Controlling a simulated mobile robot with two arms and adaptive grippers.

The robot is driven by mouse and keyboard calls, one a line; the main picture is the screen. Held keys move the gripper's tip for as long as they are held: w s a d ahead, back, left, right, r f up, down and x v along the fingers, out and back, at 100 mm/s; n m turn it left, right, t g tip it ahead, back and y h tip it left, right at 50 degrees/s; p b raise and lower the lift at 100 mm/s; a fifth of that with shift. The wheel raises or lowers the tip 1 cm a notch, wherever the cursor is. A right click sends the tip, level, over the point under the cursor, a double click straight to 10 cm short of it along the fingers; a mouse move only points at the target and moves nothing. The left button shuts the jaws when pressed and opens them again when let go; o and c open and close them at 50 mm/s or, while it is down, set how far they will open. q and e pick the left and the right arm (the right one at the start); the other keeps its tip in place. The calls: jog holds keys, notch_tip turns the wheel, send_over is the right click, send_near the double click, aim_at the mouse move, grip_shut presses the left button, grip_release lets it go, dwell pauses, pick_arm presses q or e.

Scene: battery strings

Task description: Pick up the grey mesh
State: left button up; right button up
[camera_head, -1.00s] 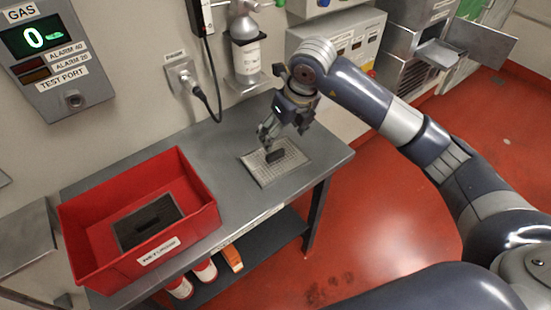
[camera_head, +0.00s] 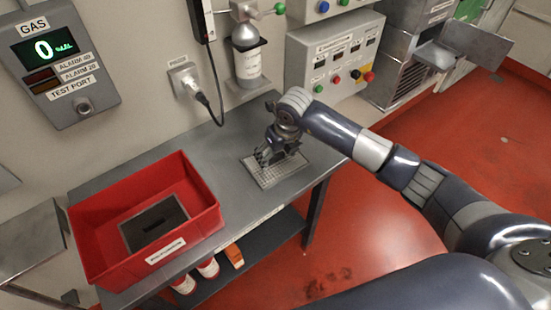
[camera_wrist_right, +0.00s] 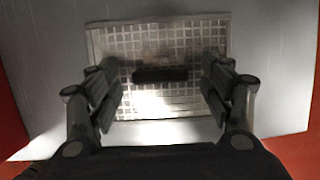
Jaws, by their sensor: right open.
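The grey mesh (camera_head: 268,180) lies flat on the right part of the grey table. In the right wrist view the mesh (camera_wrist_right: 150,45) is a square grid with a dark bar-like handle (camera_wrist_right: 160,75) across its middle. My right gripper (camera_head: 268,158) is just above the mesh, pointing down, and hides part of it in the head view. In the right wrist view the gripper (camera_wrist_right: 160,85) is open, with one finger on each side of the handle and apart from it. My left gripper is not in view.
A red bin (camera_head: 85,228) stands on the left part of the table (camera_head: 218,152), with a dark panel (camera_head: 155,222) inside. A wall plug with a cable (camera_head: 200,97) and a bottle (camera_head: 248,62) are behind. Bottles and an orange item sit on the lower shelf (camera_head: 262,240).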

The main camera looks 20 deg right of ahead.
jog(key=c, duration=1.3)
jog(key=shift+c, duration=0.9)
jog(key=shift+r, duration=0.25)
